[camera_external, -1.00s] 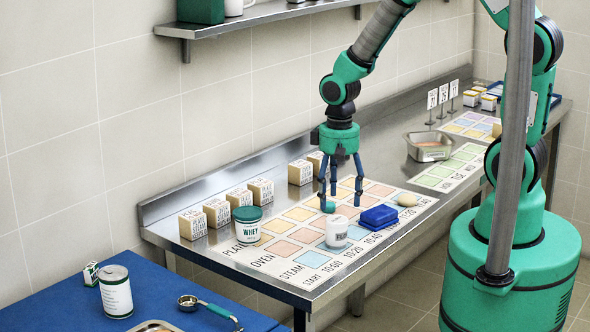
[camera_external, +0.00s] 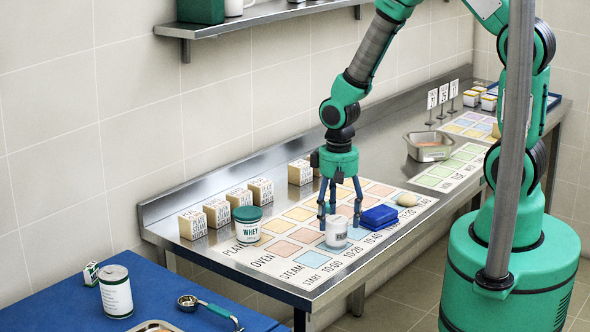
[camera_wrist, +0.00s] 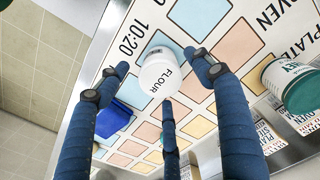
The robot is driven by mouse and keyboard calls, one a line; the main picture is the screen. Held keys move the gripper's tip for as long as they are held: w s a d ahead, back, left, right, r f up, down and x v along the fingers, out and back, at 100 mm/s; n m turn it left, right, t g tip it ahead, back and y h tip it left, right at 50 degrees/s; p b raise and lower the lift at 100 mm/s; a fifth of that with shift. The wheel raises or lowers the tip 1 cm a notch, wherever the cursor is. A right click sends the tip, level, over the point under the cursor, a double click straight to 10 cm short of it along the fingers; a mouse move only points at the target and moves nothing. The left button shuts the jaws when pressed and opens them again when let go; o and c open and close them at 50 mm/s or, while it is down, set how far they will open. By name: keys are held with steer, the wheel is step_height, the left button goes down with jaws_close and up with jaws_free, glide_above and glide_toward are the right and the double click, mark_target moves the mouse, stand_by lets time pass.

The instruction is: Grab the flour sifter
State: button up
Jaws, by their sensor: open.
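The flour sifter, a small white canister (camera_external: 336,234) marked FLOUR, stands upright on the printed grid mat. In the wrist view the white top of the flour sifter (camera_wrist: 160,74) shows between my fingers. My gripper (camera_external: 340,220) is open, pointing down, with its fingertips spread close around the upper part of the canister. I cannot tell whether any finger touches it. All three fingers of my gripper (camera_wrist: 160,78) show in the wrist view, with nothing gripped.
A blue box (camera_external: 379,215) lies close to the right of the canister, with a tan potato-like item (camera_external: 406,199) beyond. A green-lidded WHEY tub (camera_external: 247,226) stands to the left. Several label blocks (camera_external: 217,212) line the wall side. The counter's front edge is near.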

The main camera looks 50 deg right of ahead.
mark_target(337, 219)
steer(key=shift+f, duration=1.85)
steer(key=c, duration=1.3)
